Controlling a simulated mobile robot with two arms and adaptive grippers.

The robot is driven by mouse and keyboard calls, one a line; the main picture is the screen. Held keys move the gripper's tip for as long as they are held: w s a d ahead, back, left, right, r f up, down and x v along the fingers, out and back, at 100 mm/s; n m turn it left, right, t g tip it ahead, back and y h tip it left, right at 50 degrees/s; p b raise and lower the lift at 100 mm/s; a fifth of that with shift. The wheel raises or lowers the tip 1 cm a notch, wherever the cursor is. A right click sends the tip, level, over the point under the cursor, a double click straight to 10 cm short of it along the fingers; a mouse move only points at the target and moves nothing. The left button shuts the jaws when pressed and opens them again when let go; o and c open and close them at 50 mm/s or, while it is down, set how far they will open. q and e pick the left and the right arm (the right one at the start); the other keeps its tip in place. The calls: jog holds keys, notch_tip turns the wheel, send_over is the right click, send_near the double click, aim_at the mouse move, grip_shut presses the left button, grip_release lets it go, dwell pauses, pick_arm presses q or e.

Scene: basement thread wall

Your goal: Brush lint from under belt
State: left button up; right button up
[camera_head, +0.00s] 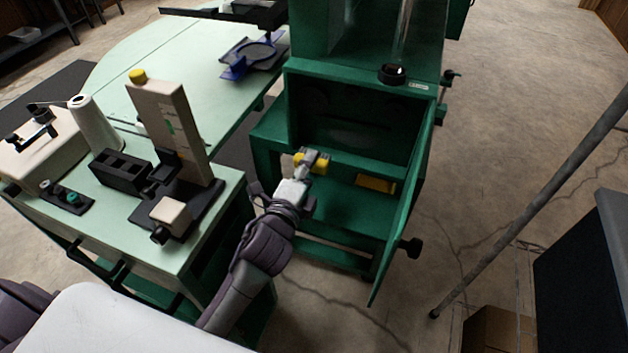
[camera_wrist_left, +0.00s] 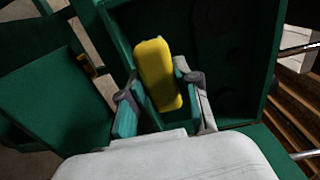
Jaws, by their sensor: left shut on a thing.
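My left gripper (camera_head: 306,171) reaches into the open green cabinet (camera_head: 262,134) in the head view. It is shut on a yellow block-shaped thing (camera_head: 318,157), which may be the brush; no bristles can be made out. In the left wrist view the yellow thing (camera_wrist_left: 157,72) stands up between the two fingers (camera_wrist_left: 157,104), in front of the dark cabinet inside. A second yellow piece (camera_head: 376,184) lies in the cabinet at the right, near the hinged door (camera_head: 408,215). No belt or lint can be made out. My right gripper is not in view.
The cabinet door stands open at the right, with a black knob (camera_head: 410,247). A pale green table (camera_head: 228,187) with a cone of thread (camera_head: 95,125) and a tall beige gauge stand (camera_head: 172,125) is at the left. A grey pole (camera_head: 530,210) slants at the right.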

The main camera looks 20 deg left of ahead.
pick_arm(q)
jog(key=shift+s+a, duration=0.1)
jog(key=shift+a, duration=0.05)
jog(key=shift+r, duration=0.1)
jog(key=w, duration=0.3)
jog(key=shift+w+b, duration=0.25)
jog(key=shift+b, duration=0.15)
jog(key=shift+w, duration=1.2)
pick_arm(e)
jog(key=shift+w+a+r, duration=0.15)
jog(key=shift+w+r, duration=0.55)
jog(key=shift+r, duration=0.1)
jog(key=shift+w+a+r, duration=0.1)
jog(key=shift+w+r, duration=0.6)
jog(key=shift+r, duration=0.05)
pick_arm(q)
jog(key=shift+w, duration=0.95)
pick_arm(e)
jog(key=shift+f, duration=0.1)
